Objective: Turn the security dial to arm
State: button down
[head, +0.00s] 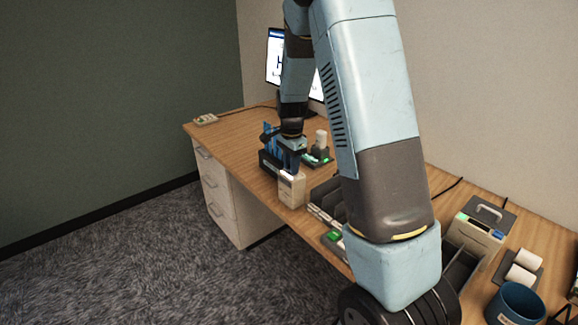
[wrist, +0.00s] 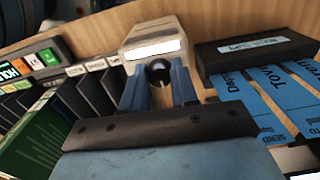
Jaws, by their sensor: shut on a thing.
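The security dial is a beige box with a blank-looking white label (wrist: 155,48) and a round black knob (wrist: 158,70) on its face. The box (head: 292,190) stands near the front edge of the desk in the head view. My gripper (wrist: 158,84) has its two blue fingers on either side of the knob, shut on it. In the head view my gripper (head: 291,168) is at the box, and the knob is hidden there. I cannot read which setting the dial points to.
A dark holder (wrist: 250,48) with blue tags stands close on the right in the wrist view. Black dividers (wrist: 85,98) and a panel with coloured buttons (wrist: 35,62) are on the left. A blue mug (head: 515,304) stands at the desk's near right end.

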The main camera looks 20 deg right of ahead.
jog(key=shift+d+m, duration=0.25)
jog(key=shift+m, duration=0.35)
jog(key=shift+s+f, duration=0.1)
jog(key=shift+s, duration=0.05)
jog(key=c, duration=1.2)
grip_release()
jog(key=o, duration=0.3)
jog(key=shift+a, duration=0.1)
jog(key=shift+o, duration=0.2)
jog(key=shift+r, duration=0.2)
notch_tip(320, 180, up, 13)
jog(key=shift+r, duration=0.2)
